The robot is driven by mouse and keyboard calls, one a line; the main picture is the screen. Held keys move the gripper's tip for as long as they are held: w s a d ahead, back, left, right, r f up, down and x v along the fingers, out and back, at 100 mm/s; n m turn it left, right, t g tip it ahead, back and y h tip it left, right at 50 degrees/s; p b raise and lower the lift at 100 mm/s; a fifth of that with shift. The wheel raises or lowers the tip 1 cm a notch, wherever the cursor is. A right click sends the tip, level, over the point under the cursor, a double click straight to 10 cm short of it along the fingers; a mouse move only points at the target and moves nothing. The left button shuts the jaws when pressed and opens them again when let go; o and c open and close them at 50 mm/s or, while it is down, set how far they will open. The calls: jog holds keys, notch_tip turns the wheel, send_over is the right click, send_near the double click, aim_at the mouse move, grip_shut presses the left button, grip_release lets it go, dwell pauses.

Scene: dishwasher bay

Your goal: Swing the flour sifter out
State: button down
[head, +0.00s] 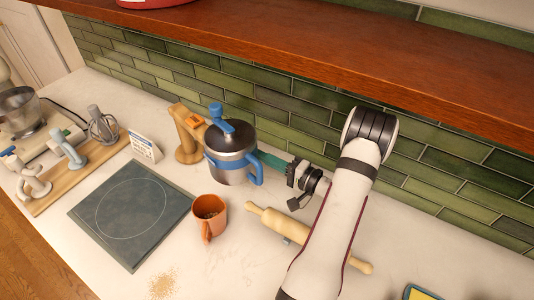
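The flour sifter (231,165) is a steel drum with a blue lid band, a blue knob on top and a blue side handle (256,169). It is beside a wooden post (185,135) near the green tiled wall. A teal bar (274,162) shows between the sifter and my gripper; its far end is hidden behind the sifter. My gripper (293,175) is to the right of the sifter, close to the bar's right end. I cannot tell whether its fingers touch or hold the bar.
A dark square board with a circle (133,207) lies front left of the sifter. An orange cup (209,209) and a rolling pin (285,227) are in front. A wooden shelf (330,55) overhangs the counter. Tools on a board (80,168) are at left.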

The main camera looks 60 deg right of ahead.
jog(key=s+d, duration=0.2)
jog(key=s, duration=0.9)
jog(key=shift+s, duration=0.25)
